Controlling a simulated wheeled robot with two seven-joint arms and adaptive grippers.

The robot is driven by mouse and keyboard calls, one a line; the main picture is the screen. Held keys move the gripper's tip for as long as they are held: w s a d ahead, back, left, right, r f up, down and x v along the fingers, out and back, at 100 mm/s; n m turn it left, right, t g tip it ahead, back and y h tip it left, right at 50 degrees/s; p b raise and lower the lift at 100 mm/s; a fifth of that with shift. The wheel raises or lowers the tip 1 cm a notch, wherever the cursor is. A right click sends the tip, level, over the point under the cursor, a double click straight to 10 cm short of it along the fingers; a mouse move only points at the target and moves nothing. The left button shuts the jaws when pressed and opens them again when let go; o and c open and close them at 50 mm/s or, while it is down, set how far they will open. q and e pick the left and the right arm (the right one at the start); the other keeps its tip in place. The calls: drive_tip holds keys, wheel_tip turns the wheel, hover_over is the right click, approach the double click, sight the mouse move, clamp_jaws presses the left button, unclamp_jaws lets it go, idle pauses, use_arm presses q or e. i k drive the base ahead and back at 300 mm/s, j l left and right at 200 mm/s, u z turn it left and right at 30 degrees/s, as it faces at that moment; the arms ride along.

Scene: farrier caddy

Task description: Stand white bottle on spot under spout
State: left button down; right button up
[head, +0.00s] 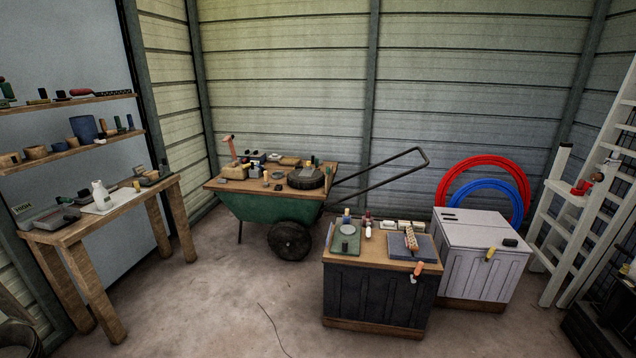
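A white bottle (100,194) stands upright on a pale flat tray or board (116,203) on the wooden workbench at the left. A smaller, slim whitish item (368,229) stands on the dark chest; I cannot tell if it is a bottle. I cannot clearly make out a spout or a marked spot under one. A red-handled upright item (231,147) on the wheelbarrow board and a red fitting (581,188) by the ladder are too small to identify. Neither of my grippers is in view.
The workbench (140,198) also holds grey trays and small tools. Loaded shelves (70,152) hang above it. A green wheelbarrow (262,211) stands at the back, the dark chest (372,293) and a pale chest (487,262) to the right. The floor (215,290) between is clear.

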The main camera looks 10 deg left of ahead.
sight(102, 200)
drive_tip(key=i+l+u, duration=0.1)
drive_tip(key=i+u, duration=0.2)
drive_tip(key=i, duration=0.5)
drive_tip(key=i+u, duration=0.85)
drive_tip(key=i+j+u, duration=0.1)
drive_tip(key=i+u, duration=0.7)
drive_tip(key=i+j+u, duration=0.15)
drive_tip(key=i, duration=0.7)
drive_tip(key=i+j+z, duration=0.15)
drive_tip(key=i, duration=0.35)
drive_tip(key=j, duration=0.1)
